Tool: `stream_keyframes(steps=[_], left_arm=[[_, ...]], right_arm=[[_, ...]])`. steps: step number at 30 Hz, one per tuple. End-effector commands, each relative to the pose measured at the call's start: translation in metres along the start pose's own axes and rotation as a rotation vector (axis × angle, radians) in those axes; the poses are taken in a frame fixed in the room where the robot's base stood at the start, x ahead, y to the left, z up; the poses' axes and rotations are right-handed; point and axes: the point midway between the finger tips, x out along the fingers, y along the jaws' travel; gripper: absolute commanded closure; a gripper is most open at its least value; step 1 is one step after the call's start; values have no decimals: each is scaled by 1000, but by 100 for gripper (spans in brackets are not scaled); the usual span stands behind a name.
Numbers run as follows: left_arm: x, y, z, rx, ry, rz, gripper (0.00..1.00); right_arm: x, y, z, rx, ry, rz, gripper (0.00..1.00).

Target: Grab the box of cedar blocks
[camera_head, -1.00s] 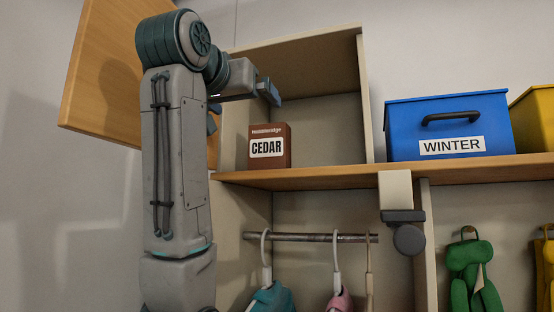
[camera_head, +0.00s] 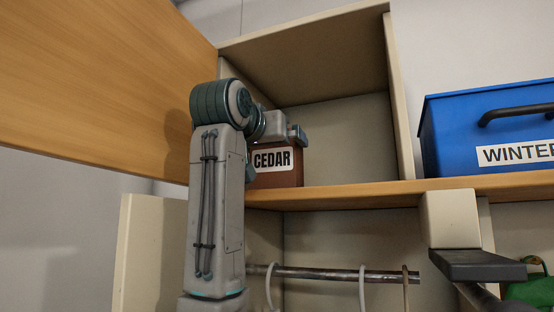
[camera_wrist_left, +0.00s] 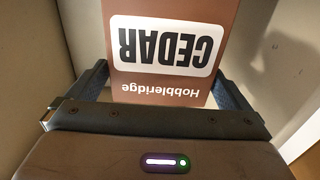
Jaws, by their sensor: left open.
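The cedar box (camera_head: 275,174) is a brown carton with a white CEDAR label. It stands on the wooden shelf inside the upper left cubby. My left gripper (camera_head: 298,136) is open at the box's upper front, and my left arm hides the box's left part in the head view. In the left wrist view the box (camera_wrist_left: 160,85) appears upside down, between the two spread fingers, one at each side. I cannot tell whether either finger touches it. My right gripper is not in view.
An open wooden door (camera_head: 90,85) fills the upper left. The cubby's right wall (camera_head: 398,95) separates it from a blue WINTER bin (camera_head: 470,145). Below the shelf edge (camera_head: 350,196) are a hanging rod (camera_head: 335,274) and a pale block with a dark bracket (camera_head: 450,220). The cubby is clear right of the box.

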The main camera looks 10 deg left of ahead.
Motion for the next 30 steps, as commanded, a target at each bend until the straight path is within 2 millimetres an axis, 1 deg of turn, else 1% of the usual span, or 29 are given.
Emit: stream_keyframes(steps=[1, 3, 6, 9, 12, 18, 19, 23, 24, 25, 30], left_arm=[[6, 0, -4, 0, -4, 0, 0], [16, -1, -6, 0, -4, 0, 0], [29, -2, -6, 0, -4, 0, 0], [41, -2, -4, 0, -3, 0, 0], [46, -2, -2, 0, -2, 0, 0], [46, -2, -1, 0, -1, 0, 0], [46, -2, -1, 0, -1, 0, 2], [46, -2, -1, 0, -1, 1, 28], [46, -2, -1, 0, -1, 1, 35], [46, -2, -2, 0, 0, 1, 39], [46, -2, -2, 0, 0, 0, 39]], right_arm=[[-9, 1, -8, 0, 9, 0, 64], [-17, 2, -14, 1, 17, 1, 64], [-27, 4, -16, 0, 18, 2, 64], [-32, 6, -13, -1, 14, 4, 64], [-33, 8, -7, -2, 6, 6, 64], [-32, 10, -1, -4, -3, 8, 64], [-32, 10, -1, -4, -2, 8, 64], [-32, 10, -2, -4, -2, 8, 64], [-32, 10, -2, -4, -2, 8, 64], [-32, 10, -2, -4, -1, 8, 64], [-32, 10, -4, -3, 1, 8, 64]])
